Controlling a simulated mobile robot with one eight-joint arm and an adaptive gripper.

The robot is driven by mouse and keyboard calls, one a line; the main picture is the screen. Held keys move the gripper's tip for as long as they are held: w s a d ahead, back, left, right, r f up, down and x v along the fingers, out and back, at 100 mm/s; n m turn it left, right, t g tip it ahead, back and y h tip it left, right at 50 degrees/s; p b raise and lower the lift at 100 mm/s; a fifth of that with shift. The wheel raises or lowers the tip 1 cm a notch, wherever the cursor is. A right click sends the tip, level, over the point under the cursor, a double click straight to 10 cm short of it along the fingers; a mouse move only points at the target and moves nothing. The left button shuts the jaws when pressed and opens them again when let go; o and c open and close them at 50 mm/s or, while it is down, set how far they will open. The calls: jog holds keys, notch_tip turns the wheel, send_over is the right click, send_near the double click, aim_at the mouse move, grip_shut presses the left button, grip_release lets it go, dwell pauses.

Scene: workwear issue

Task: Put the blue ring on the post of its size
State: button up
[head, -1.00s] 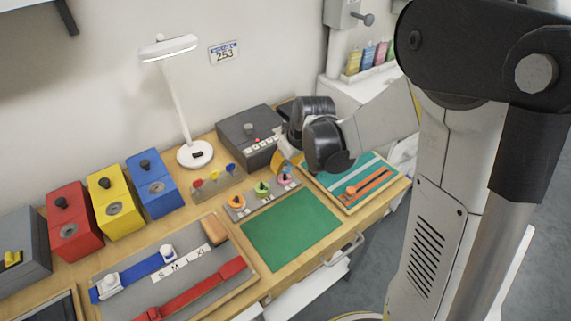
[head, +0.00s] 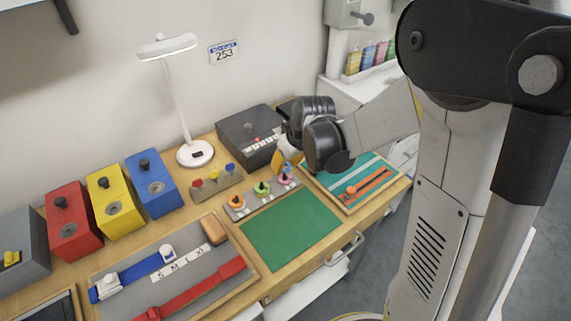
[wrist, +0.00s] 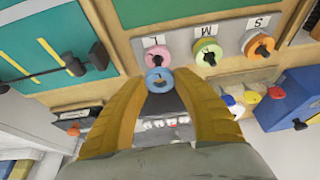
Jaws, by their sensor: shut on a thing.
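The blue ring (wrist: 160,80) is held between the yellow fingertips of my gripper (wrist: 158,82), shut on it. In the wrist view it is beside the pink ring (wrist: 157,57), which sits at the post marked L. The green ring (wrist: 207,51) is at the post marked M and the orange ring (wrist: 258,45) at the post marked S, all on one grey post board (wrist: 182,43). In the head view my gripper (head: 287,167) is over the L end of the board. I cannot tell the blue ring's height above the post.
A green mat (head: 290,229) lies in front of the board. A tray with an orange strap (head: 364,184) is to the right. A dark grey box (head: 249,133) stands behind, and a holder with coloured knobs (head: 215,184) to the left.

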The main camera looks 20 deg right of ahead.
jog(key=shift+f+b, duration=0.65)
jog(key=shift+f, duration=0.05)
dwell(0.9)
jog(key=o, duration=0.8)
jog(key=shift+c, duration=0.2)
jog(key=shift+o, duration=0.4)
jog(key=o, duration=0.3)
jog(key=shift+o, duration=0.2)
jog(key=shift+r, duration=0.1)
notch_tip(320, 180, up, 7)
jog(key=p, duration=0.5)
